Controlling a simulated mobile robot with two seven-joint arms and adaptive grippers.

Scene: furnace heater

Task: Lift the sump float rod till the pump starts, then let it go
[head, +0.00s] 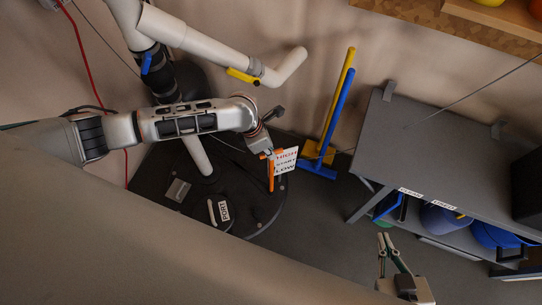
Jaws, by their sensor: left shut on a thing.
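The sump's round black lid (262,212) lies on the floor at centre left. A white card (286,160) reading HIGH, START, LOW stands by its far right edge. The orange float rod (271,176) is upright just left of the card. My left gripper (266,152) is shut on the rod's upper end; its fingers partly hide that end. The rod's foot is hard to make out. My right gripper (386,238) is at the bottom right, away from the sump; its fingertips look close together, but the gap is unclear.
A white pipe (214,42) with a yellow-handled valve runs above my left arm. A yellow broom (341,95) and a blue broom (338,120) lean on the wall. A grey bench (440,145) with bins stands at right. A small labelled block (223,210) sits on the lid.

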